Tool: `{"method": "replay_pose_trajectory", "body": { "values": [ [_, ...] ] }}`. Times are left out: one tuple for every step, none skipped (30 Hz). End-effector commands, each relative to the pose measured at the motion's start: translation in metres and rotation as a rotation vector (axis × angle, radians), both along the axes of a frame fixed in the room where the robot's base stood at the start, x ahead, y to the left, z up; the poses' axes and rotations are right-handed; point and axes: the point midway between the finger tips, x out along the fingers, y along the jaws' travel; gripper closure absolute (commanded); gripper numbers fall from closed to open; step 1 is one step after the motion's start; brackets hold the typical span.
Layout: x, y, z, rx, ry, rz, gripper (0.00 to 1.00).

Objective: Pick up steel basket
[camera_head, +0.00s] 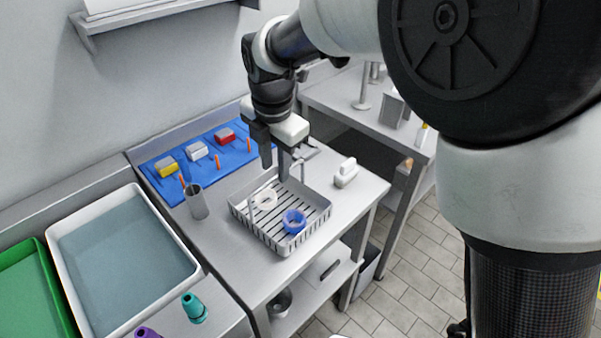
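The steel basket (257,234) is a grey slotted tray on the steel table, with thin upright pieces, perhaps a handle, rising at its left and back. It holds a white ring-shaped piece (265,200) and a blue ring-shaped piece (294,222). My gripper (275,167) points down over the back part of the basket. Its two dark fingers are apart, with nothing visible between them. Whether a finger touches the basket's upright at the back is hard to tell.
A blue mat (205,160) with yellow, white and red blocks lies behind. A grey cup (197,203) stands left of the basket, and a white object (346,173) sits to the right. A water-filled white tub (125,255) and teal cone (194,307) are at left.

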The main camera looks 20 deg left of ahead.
Motion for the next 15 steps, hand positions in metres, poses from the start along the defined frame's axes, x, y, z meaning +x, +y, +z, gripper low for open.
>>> {"method": "replay_pose_trajectory", "body": {
  "values": [
    [0.000, 0.001, -0.011, -0.002, 0.003, 0.000, 0.70],
    [0.001, 0.001, -0.015, -0.001, 0.002, 0.000, 0.70],
    [0.002, 0.002, -0.019, 0.000, 0.001, -0.001, 0.70],
    [0.002, 0.002, -0.022, 0.000, 0.001, -0.001, 0.70],
    [0.003, 0.002, -0.024, -0.001, 0.002, -0.001, 0.70],
    [0.003, 0.002, -0.027, 0.000, 0.001, -0.001, 0.70],
    [0.003, 0.002, -0.028, 0.000, 0.001, -0.001, 0.70],
    [0.004, 0.002, -0.029, 0.001, 0.001, -0.001, 0.70],
    [0.004, 0.002, -0.031, 0.001, 0.001, -0.001, 0.70],
    [0.004, 0.002, -0.034, -0.001, 0.001, 0.000, 0.70],
    [0.004, 0.001, -0.038, -0.001, 0.002, -0.001, 0.70],
    [0.004, 0.001, -0.044, -0.002, 0.002, -0.001, 0.70],
    [0.004, 0.001, -0.049, -0.001, 0.002, -0.001, 0.70],
    [0.004, 0.001, -0.055, -0.002, 0.003, -0.001, 0.70],
    [0.005, 0.000, -0.061, -0.003, 0.003, -0.001, 0.70]
  ]
}}
